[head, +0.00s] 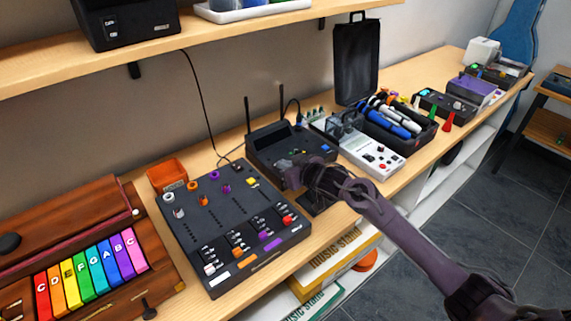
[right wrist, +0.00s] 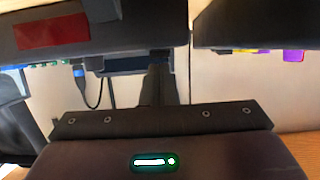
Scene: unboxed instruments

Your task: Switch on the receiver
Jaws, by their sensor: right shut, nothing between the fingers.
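The receiver (head: 268,145) is a dark box with two upright antennas and a small screen. It stands on the wooden shelf, right of the black mixer. My right arm comes in from the lower right, and its shut gripper (head: 291,176) is at the receiver's front, covering part of it. I cannot tell whether it touches. In the right wrist view the closed, empty fingers (right wrist: 162,84) point up between dark device bodies. The receiver's switch cannot be made out. My left gripper is not in view.
The black mixer (head: 215,222) with coloured knobs is left of the receiver, beside an orange box (head: 167,174) and a rainbow-keyed instrument (head: 90,268). A white device (head: 368,150) and an open case of markers (head: 398,125) stand to the right. An upper shelf (head: 90,72) hangs above.

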